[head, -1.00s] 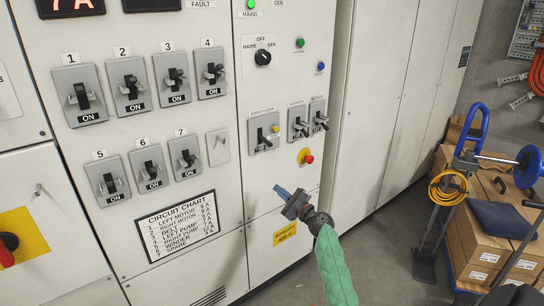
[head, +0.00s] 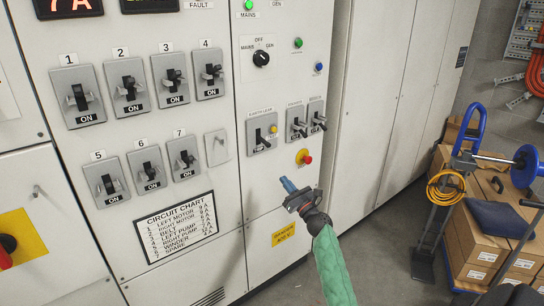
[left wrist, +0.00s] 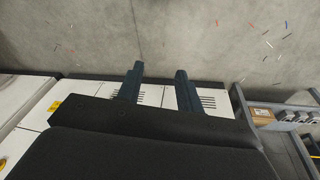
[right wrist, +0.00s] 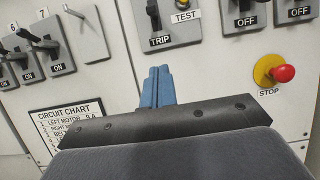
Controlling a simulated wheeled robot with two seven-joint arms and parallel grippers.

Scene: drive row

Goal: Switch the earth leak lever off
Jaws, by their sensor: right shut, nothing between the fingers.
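The earth leak lever (head: 259,137) is a black handle on a grey plate, under a small label on the white panel. In the right wrist view the lever (right wrist: 153,14) shows at the top edge, partly cut off, above a black TRIP label. A yellow TEST button (right wrist: 182,4) sits to its right. My right gripper (head: 287,184) is shut and empty, below the lever and apart from it. Its blue fingers (right wrist: 157,84) point up toward the switch plate. My left gripper (left wrist: 159,85) is open and empty over the floor, seen only in the left wrist view.
Two OFF switches (head: 298,124) and a red stop button (head: 307,159) are right of the lever. Numbered ON switches (head: 79,97) and a circuit chart (head: 174,230) are to the left. A hand truck (head: 440,190) and boxes (head: 477,228) stand at right.

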